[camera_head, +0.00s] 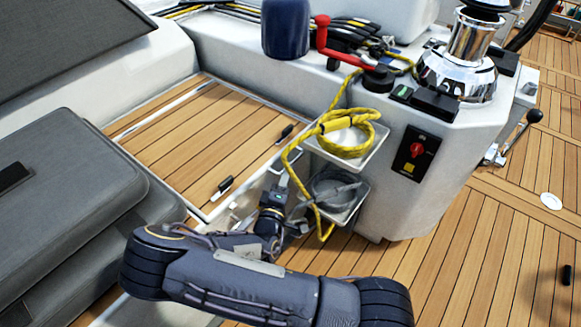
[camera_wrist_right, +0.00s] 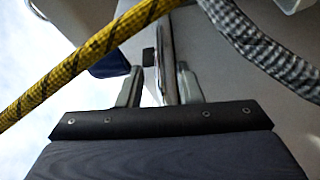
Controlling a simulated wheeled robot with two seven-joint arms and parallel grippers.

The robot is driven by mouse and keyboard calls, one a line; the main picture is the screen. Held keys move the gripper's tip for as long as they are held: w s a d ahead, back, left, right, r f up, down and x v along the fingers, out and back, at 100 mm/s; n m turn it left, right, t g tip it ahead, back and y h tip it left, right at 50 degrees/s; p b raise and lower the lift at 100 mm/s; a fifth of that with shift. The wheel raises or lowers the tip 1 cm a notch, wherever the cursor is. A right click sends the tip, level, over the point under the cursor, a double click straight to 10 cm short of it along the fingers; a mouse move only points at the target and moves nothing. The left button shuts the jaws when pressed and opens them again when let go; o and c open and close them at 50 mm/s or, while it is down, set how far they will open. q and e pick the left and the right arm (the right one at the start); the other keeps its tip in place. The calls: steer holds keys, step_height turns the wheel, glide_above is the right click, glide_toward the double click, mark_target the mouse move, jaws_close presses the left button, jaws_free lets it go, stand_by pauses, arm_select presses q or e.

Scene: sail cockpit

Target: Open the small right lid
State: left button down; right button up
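A teak-slatted panel (camera_head: 190,130) lies flat, closed, on the white bench; I cannot tell for sure that it is the small right lid. A dark handle (camera_head: 285,133) sits near its right edge, and another dark handle (camera_head: 225,185) sits near its front. My right gripper (camera_head: 279,176) is just right of the panel, beside the white side wall. In the right wrist view its two fingers (camera_wrist_right: 160,88) stand apart, with a thin grey strip (camera_wrist_right: 167,45) between them; gaps show on both sides. My left gripper is out of view.
A yellow rope (camera_head: 345,130) hangs over an upper white bin, right of my gripper; a lower bin (camera_head: 338,198) holds grey rope. Both ropes cross close in the wrist view. Dark cushions (camera_head: 75,190) lie left. The deck (camera_head: 490,240) at right is mostly clear.

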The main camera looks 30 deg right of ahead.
mark_target(291, 163)
steer(key=x, duration=0.6)
steer(key=shift+b, duration=0.35)
jaws_close()
